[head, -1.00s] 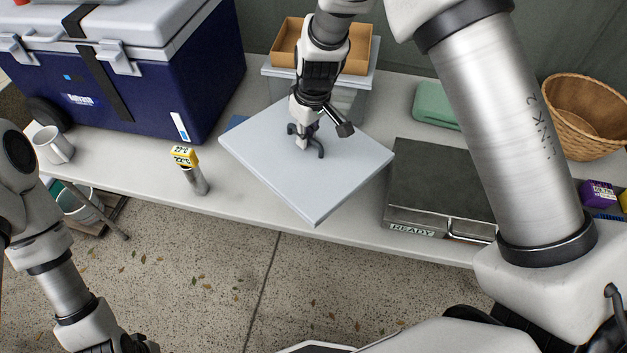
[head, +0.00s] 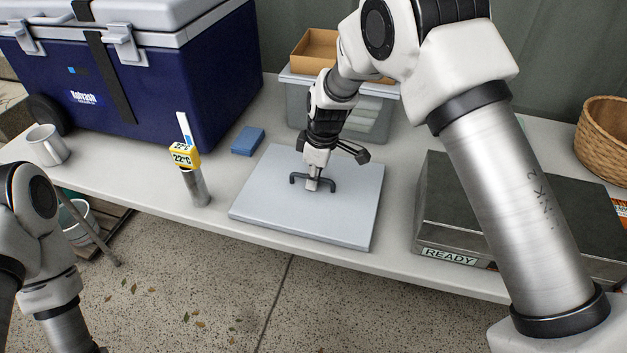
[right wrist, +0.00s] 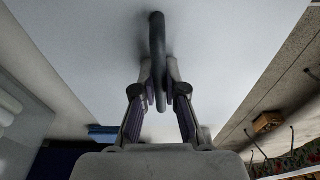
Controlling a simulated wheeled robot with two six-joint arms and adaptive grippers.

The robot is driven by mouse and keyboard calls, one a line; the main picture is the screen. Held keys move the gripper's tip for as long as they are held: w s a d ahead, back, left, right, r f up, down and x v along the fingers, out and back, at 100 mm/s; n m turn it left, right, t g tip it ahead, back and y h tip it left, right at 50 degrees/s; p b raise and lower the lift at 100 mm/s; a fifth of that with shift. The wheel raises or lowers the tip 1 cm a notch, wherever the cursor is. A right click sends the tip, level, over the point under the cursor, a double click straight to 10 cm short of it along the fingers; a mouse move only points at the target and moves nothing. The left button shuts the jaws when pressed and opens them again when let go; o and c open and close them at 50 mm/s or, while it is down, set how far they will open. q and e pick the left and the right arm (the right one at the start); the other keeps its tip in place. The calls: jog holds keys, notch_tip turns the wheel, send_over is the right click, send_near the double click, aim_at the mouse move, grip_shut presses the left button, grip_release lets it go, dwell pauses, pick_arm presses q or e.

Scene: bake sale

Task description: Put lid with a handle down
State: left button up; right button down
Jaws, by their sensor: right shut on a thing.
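The lid (head: 268,207) is a flat, pale grey square panel with a dark bar handle (head: 327,184) on top. In the head view it lies level at the front of the table, at or very near the tabletop; I cannot tell whether it touches all round. My right gripper (head: 312,186) points down over the lid and is shut on the handle. In the right wrist view, the fingers (right wrist: 158,85) sit either side of the handle (right wrist: 157,40), with the lid's pale face behind. My left gripper is out of view; only my left arm shows.
A yellow-topped thermometer (head: 186,158) on a metal cylinder stands left of the lid. A blue block (head: 248,140) lies behind it. A clear bin (head: 372,118) with a cardboard tray (head: 312,50) is at the back. A dark griddle box (head: 433,215) marked READY stands right. The blue cooler (head: 180,95) is back left.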

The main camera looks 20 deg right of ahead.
aim_at(320, 178)
jog(key=c, duration=1.2)
grip_release()
jog(key=shift+f, duration=0.15)
jog(key=shift+c, duration=0.2)
notch_tip(320, 178, up, 12)
jog(key=d+p, duration=0.1)
jog(key=shift+s+d+p, duration=0.15)
jog(key=shift+s+p, duration=0.2)
jog(key=shift+s, duration=0.05)
